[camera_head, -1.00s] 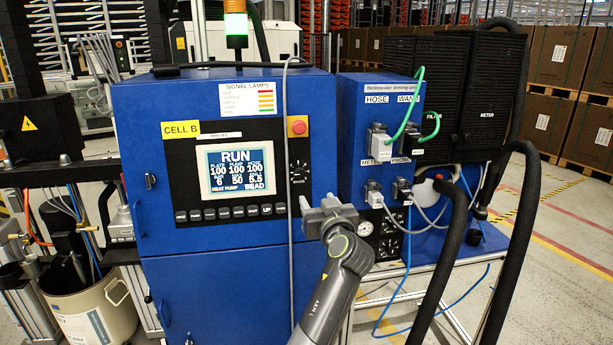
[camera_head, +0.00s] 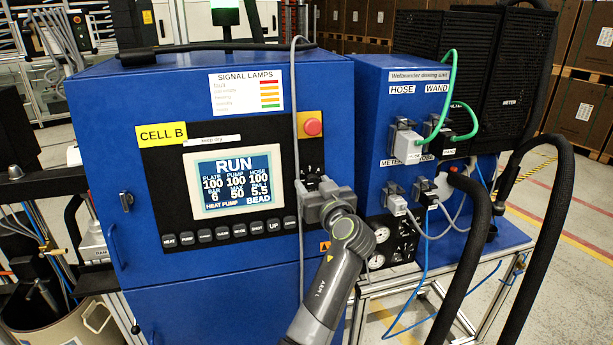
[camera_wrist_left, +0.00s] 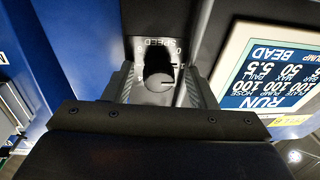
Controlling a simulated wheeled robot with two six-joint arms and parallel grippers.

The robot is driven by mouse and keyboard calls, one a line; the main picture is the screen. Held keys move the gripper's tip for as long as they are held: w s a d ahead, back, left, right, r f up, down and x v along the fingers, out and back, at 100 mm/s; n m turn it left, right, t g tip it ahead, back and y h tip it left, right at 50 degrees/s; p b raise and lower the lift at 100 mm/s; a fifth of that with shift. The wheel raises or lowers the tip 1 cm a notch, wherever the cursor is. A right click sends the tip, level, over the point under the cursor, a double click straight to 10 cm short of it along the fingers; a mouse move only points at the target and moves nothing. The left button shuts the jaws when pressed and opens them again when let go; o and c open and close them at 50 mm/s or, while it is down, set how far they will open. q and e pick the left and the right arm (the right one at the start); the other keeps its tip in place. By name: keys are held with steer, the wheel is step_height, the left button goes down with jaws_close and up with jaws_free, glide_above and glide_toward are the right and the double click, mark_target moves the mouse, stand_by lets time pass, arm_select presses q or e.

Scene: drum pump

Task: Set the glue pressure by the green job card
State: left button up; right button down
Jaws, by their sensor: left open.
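My left gripper (camera_head: 316,194) is open at the front of the blue CELL B cabinet, right of the screen. In the left wrist view the dark SPEED knob (camera_wrist_left: 157,72) sits between the fingertips of the same gripper (camera_wrist_left: 160,88); I cannot tell whether they touch it. The gripper hides most of the knob in the head view. I cannot make out a green job card. My right gripper is not in view.
A red stop button (camera_head: 312,127) sits above the gripper. A grey cable (camera_head: 297,95) hangs down the cabinet front close to it. A button row (camera_head: 228,232) runs under the screen. The dosing unit (camera_head: 372,95) carries plugs and green cables; thick black hoses (camera_head: 548,235) arch at right.

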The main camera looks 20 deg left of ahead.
arm_select(q)
steer(key=shift+w+a, duration=0.1)
steer(key=shift+w, duration=0.05)
steer(key=shift+r, duration=0.1)
steer(key=c, duration=1)
steer(key=shift+o, duration=0.2)
